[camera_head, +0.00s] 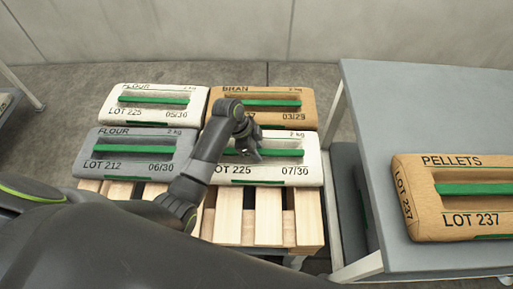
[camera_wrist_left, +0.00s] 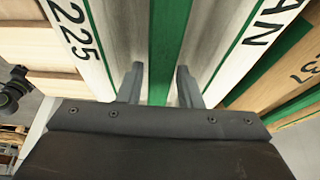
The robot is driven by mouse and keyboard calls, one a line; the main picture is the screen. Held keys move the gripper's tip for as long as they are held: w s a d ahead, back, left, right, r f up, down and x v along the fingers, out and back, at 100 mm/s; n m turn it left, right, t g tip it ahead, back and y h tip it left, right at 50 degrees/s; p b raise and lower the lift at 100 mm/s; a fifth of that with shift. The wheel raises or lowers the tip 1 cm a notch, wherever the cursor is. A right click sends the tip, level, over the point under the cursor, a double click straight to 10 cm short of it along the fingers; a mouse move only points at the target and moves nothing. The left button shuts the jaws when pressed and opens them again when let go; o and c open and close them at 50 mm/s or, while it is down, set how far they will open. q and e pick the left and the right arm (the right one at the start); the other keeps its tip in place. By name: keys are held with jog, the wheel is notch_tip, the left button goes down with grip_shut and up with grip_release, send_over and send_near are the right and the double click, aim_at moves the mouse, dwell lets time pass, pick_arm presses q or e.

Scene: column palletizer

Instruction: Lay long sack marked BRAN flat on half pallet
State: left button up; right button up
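A white sack (camera_head: 300,172) reading LOT 225 and 07/30 lies flat at the front right of the wooden half pallet (camera_head: 268,218). My arm hides its name in the head view; in the left wrist view this sack (camera_wrist_left: 222,45) shows 225 and the letters AN. A green strip (camera_wrist_left: 168,50) runs along its top. My left gripper (camera_head: 250,153) is over this sack; in the left wrist view its fingers (camera_wrist_left: 160,84) stand apart on either side of the strip, with small gaps. A brown sack marked BRAN (camera_head: 290,110) lies behind it. My right gripper is not in view.
White (camera_head: 140,95) and grey (camera_head: 125,141) FLOUR sacks fill the pallet's left side. A grey table (camera_head: 410,95) stands at the right, carrying a brown PELLETS sack (camera_head: 455,218). The table's far part is clear.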

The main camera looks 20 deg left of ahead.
pick_arm(q)
jog(key=shift+o, duration=1.2)
jog(key=shift+r, duration=0.15)
jog(key=shift+a+r, duration=0.15)
jog(key=shift+r, duration=0.2)
jog(key=p+v, duration=0.2)
jog(key=v, duration=0.9)
jog(key=shift+p, duration=0.3)
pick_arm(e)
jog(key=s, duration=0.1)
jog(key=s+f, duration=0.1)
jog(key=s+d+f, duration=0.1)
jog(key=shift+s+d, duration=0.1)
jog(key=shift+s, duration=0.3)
pick_arm(q)
jog(key=shift+s+a, duration=0.1)
